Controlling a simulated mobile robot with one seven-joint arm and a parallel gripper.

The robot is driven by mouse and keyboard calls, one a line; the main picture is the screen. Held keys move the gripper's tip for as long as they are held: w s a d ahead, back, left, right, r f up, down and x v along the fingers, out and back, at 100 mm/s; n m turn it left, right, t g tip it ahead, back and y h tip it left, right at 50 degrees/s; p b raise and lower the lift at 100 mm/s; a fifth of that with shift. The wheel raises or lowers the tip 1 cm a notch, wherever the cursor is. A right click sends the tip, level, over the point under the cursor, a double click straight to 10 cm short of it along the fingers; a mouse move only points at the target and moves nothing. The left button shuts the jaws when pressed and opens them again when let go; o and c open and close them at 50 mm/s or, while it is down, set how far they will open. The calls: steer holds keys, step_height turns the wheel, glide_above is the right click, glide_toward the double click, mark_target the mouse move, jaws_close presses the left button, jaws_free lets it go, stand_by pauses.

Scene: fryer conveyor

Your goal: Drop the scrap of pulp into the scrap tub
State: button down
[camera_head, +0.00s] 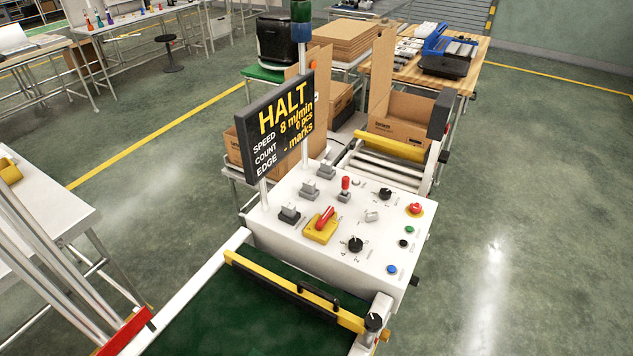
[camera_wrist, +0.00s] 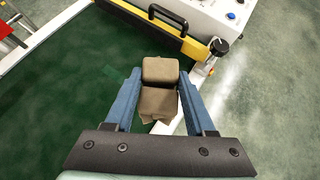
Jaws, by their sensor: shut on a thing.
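The scrap of pulp (camera_wrist: 158,101) is a brown, blocky piece with two lumps and a ragged near edge. It shows only in the wrist view, between the two blue fingers of my gripper (camera_wrist: 161,76). My gripper is shut on it, above the right edge of the green conveyor belt (camera_wrist: 70,105). The height above the belt is hard to tell. My gripper does not show in the head view. I cannot make out a scrap tub in either view.
The belt (camera_head: 235,318) ends at a yellow bar with a black handle (camera_head: 318,295). Beyond it stands a white control panel (camera_head: 340,215) with knobs, buttons and a sign reading HALT (camera_head: 280,125). Cardboard boxes (camera_head: 400,115) stand behind. Open floor (camera_head: 530,220) lies to the right.

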step_height(320, 180, up, 3)
steer(key=shift+f+p, duration=0.1)
steer(key=shift+p, duration=0.65)
step_height(320, 180, down, 8)
steer(key=b, duration=0.8)
steer(key=shift+r, duration=0.2)
step_height(320, 180, up, 8)
steer(key=p, duration=0.8)
step_height(320, 180, down, 8)
steer(key=b, duration=0.8)
steer(key=shift+a, duration=0.1)
